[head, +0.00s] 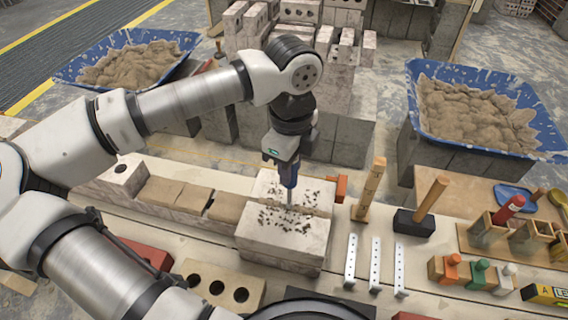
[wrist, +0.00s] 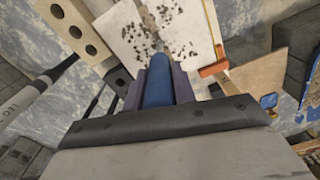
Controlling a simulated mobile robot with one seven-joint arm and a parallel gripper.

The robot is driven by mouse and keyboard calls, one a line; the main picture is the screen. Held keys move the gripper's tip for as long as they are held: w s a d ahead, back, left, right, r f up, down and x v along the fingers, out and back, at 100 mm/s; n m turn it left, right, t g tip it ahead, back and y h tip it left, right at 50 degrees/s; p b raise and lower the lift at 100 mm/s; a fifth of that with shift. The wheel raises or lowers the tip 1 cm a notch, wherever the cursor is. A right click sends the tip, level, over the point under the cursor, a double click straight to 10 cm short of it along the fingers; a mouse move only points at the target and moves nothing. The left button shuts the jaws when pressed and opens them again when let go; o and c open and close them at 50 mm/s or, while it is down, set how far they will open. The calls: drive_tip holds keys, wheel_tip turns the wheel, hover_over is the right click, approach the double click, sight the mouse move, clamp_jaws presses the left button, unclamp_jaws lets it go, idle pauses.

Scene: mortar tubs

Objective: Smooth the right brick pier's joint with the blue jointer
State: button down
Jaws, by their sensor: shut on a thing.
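The right brick pier (head: 280,246) is a pale block on the bench with a mortar joint (head: 318,211) across its top and dark crumbs scattered on both sides. It also shows at the top of the wrist view (wrist: 128,32). My gripper (head: 287,165) is above the pier, shut on the blue jointer (head: 289,176). In the wrist view the jointer's blue handle (wrist: 157,88) sits between my fingers. The jointer points down, its thin metal end at the joint; I cannot tell whether it touches. The fingers hide part of the handle.
A row of bricks (head: 160,191) adjoins the pier's left. Metal strips (head: 375,264), a wooden-handled block tool (head: 416,222) and small coloured-handled tools (head: 479,274) lie to the right. Blue mortar tubs (head: 488,110) stand behind at both sides. An orange piece (head: 340,188) sits just behind the pier.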

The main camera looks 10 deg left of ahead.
drive_tip(key=shift+d+b, duration=2.35)
drive_tip(key=shift+d, duration=2.2)
drive_tip(key=a+r+p, duration=0.2)
drive_tip(key=a+r, duration=0.1)
drive_tip(key=r, duration=0.2)
drive_tip(key=shift+a+r, duration=0.2)
drive_tip(key=shift+r, duration=0.3)
